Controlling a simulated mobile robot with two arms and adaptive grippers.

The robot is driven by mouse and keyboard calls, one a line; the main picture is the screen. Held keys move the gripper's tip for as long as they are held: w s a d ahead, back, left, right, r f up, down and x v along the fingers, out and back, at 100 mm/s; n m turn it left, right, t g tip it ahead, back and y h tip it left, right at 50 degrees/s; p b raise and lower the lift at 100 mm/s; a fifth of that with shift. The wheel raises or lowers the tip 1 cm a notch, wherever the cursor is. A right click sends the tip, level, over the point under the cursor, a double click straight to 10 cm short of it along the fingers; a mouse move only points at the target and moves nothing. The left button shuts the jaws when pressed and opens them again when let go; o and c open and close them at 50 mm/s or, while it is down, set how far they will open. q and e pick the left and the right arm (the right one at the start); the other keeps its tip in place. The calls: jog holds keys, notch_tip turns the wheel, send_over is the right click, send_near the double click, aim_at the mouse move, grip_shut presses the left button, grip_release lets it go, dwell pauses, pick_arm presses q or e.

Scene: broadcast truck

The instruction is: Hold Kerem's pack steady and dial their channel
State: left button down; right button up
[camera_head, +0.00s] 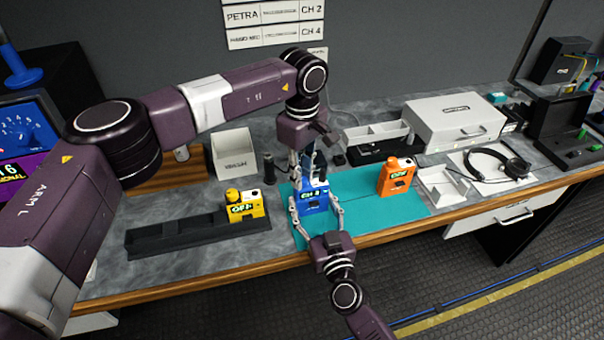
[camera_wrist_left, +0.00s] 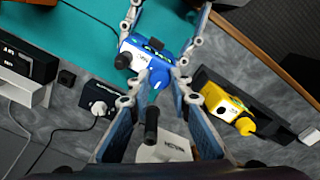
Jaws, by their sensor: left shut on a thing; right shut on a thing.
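A blue pack (camera_head: 315,203) stands upright on the teal mat (camera_head: 355,217), its green display lit with a channel reading too small to be sure of. My right gripper (camera_head: 316,207) reaches in from the front, its fingers closed on the pack's two sides. My left gripper (camera_head: 312,170) comes down from behind and above. In the left wrist view its fingers (camera_wrist_left: 158,82) are closed around the blue knob (camera_wrist_left: 159,79) on top of the blue pack (camera_wrist_left: 150,50). A wall list (camera_head: 274,22) shows PETRA CH 2 and another name with CH 4; its lower part is hidden by my left arm.
A yellow pack (camera_head: 246,207) reading OFF sits in a black rack (camera_head: 170,236) at left. An orange pack (camera_head: 396,178) reading OFF stands at the mat's right. A white box (camera_head: 234,153), white trays (camera_head: 440,188) and a headset (camera_head: 495,165) lie around.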

pick_arm(q)
jog(key=c, duration=1.7)
grip_release()
jog(key=shift+c, duration=0.2)
notch_tip(320, 180, up, 12)
pick_arm(e)
jog(key=o, duration=1.4)
